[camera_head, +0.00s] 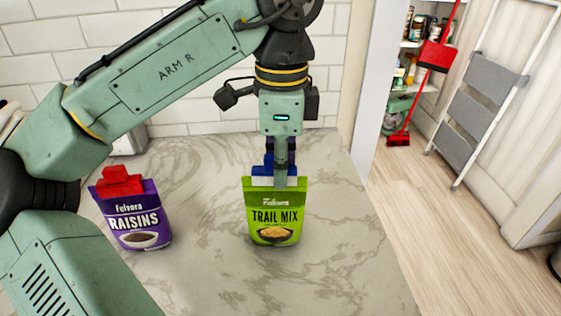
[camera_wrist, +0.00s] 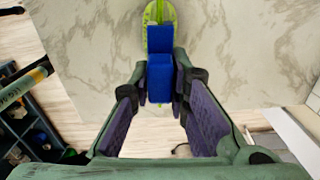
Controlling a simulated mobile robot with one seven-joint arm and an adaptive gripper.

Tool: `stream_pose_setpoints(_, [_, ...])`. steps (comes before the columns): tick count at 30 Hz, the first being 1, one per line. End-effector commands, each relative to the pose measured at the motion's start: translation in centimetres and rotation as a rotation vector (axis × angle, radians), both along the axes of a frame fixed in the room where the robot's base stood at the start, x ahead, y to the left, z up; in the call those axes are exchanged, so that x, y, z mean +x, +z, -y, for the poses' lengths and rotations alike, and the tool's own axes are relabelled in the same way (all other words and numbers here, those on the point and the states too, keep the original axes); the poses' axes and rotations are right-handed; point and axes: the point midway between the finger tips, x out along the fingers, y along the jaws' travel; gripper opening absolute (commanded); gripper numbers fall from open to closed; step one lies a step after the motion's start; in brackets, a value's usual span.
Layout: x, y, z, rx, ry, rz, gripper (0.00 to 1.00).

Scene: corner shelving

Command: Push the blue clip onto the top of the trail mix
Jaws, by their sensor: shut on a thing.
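The green trail mix bag (camera_head: 274,225) stands upright on the marble counter. The blue clip (camera_head: 261,171) is at the bag's top edge, partly hidden behind a finger. My gripper (camera_head: 281,170) points straight down above the bag and is shut on the clip. In the wrist view the blue clip (camera_wrist: 160,74) sits between the two fingertips, with the bag's green top (camera_wrist: 159,12) just beyond it. The clip overlaps the bag's top edge in both views; I cannot tell how far it is seated.
A purple raisins bag (camera_head: 136,221) with a red clip (camera_head: 119,182) on its top stands to the left, near my arm. The marble counter (camera_head: 340,235) is clear to the right up to its edge. A white tiled wall (camera_head: 180,60) is behind.

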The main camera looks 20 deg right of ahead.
Motion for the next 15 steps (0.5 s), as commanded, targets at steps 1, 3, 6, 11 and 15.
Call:
stream_pose_setpoints(1, [0.00, -0.18, 0.01, 0.000, 0.000, -0.001, 0.02])
stream_pose_setpoints(3, [0.00, -0.35, 0.01, -0.001, 0.000, -0.001, 0.02])
stream_pose_setpoints(6, [-0.01, -0.60, 0.00, -0.001, -0.001, -0.001, 0.02])
stream_pose_setpoints(11, [-0.01, -0.87, 0.01, 0.000, -0.001, 0.000, 0.17])
stream_pose_setpoints(15, [0.00, -0.85, 0.00, 0.000, -0.001, 0.000, 0.27])
